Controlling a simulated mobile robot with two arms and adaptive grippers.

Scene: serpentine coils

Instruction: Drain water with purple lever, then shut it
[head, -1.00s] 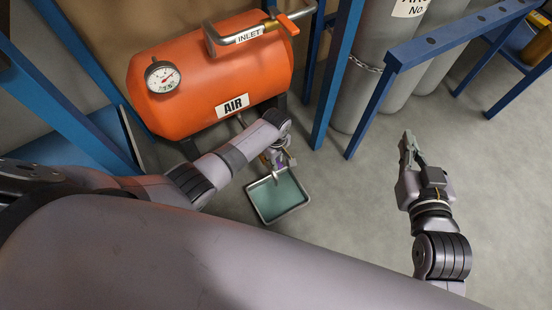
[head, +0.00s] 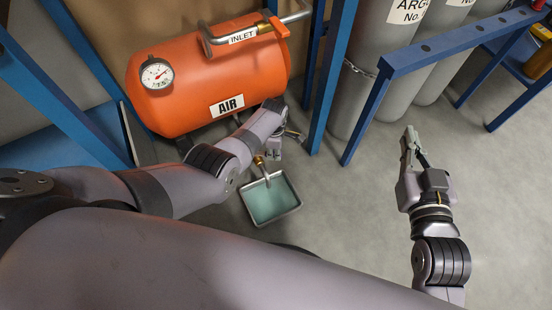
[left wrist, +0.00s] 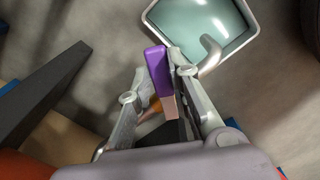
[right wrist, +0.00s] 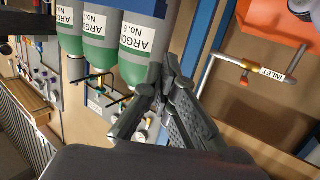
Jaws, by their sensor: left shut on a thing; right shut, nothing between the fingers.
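The purple lever (left wrist: 158,72) shows in the left wrist view, its free end sticking out between the fingers. My left gripper (left wrist: 162,80) is shut on it. In the head view my left gripper (head: 279,146) is below the tank's right end, and my forearm hides part of the valve. A bent metal drain spout (left wrist: 211,56) points over a metal tray (head: 280,217) holding blue-green water. The spout with its brass part (head: 260,161) also shows in the head view. I cannot tell whether water is running. My right gripper (head: 409,142) is shut and empty, raised at the right.
The orange air tank (head: 205,75) has a gauge (head: 157,73) and an inlet pipe (head: 240,37). A blue post (head: 332,75) stands right of the tank. Grey argon cylinders (head: 375,75) stand behind a blue rail (head: 440,42). The floor (head: 350,215) between tray and right arm is clear.

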